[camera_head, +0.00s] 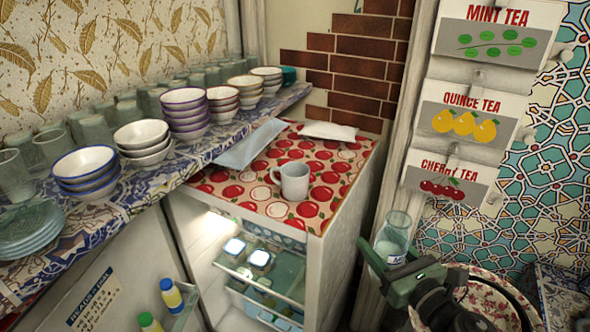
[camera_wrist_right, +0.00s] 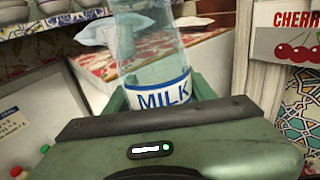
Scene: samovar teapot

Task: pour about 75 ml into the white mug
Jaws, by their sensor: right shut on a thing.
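The white mug (camera_head: 292,181) stands upright on the red pomegranate-patterned cloth (camera_head: 327,193) on top of the small fridge. My right gripper (camera_head: 388,258) is shut on a glass milk bottle (camera_head: 397,226), to the right of the fridge and apart from the mug. The bottle looks roughly upright. In the right wrist view the bottle (camera_wrist_right: 158,94) shows its MILK label between the green fingers (camera_wrist_right: 160,92). How much is in it I cannot tell. The mug's inside is mostly hidden. My left gripper is out of view.
A pale tray (camera_head: 250,145) and a white cloth-like item (camera_head: 328,131) lie behind the mug. The fridge (camera_head: 262,270) is open below, with jars and bottles inside. Stacked bowls (camera_head: 186,112) and glasses line the counter at left. Tea boxes (camera_head: 462,115) hang at right.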

